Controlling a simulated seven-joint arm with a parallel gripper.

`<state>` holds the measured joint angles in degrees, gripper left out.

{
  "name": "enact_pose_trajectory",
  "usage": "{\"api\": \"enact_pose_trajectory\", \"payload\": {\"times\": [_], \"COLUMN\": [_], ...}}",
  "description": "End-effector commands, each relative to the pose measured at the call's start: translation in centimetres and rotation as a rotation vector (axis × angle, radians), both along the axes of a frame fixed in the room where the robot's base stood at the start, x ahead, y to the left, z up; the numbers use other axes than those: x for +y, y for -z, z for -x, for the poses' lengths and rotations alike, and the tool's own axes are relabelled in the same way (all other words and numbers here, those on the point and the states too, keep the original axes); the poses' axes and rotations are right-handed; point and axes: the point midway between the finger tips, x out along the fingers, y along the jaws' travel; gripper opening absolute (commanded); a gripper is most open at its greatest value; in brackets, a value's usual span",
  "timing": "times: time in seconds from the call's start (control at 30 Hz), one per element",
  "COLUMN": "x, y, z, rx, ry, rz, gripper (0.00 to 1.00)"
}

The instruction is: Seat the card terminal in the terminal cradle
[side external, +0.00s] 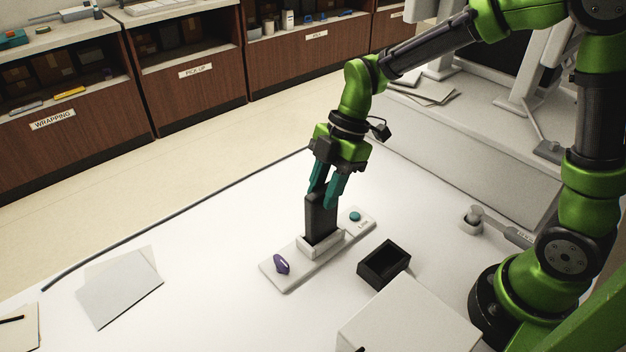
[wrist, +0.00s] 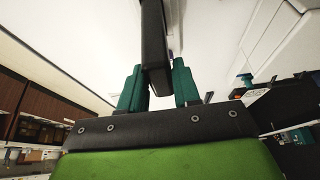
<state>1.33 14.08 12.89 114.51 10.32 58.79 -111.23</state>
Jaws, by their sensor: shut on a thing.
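The card terminal (side external: 320,217) is a dark upright slab. Its lower end is at the white terminal cradle (side external: 334,244) on a long pale base plate (side external: 281,272), and it looks roughly upright there. How deep it sits inside the cradle walls I cannot tell. My gripper (side external: 326,193) is above the cradle, with its teal fingers shut on the terminal's upper part. In the wrist view the terminal (wrist: 154,50) stands between the two teal fingers (wrist: 159,88). The cradle is not clearly visible in the wrist view.
The base plate carries a purple piece (side external: 281,264) at its near end and a teal round button (side external: 355,216) at its far end. A black open box (side external: 384,264) and a white box (side external: 408,318) stand to the right. Papers (side external: 119,286) lie left; the counter between is clear.

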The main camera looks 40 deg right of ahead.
Motion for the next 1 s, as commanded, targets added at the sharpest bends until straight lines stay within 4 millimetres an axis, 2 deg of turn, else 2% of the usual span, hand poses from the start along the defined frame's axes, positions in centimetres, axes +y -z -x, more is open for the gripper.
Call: {"api": "enact_pose_trajectory", "payload": {"times": [0.67, 0.7, 0.87, 1.0], "x": [0.03, 0.03, 0.03, 0.02], "y": [0.86, 0.86, 0.86, 0.86], "z": [-0.01, -0.01, 0.00, 0.00], "rx": [-0.001, -0.001, 0.000, 0.000], "ry": [0.000, 0.000, 0.000, 0.000], "rz": [-0.001, -0.001, -0.001, 0.000], "gripper": [0.01, 0.38, 0.62, 0.62]}}
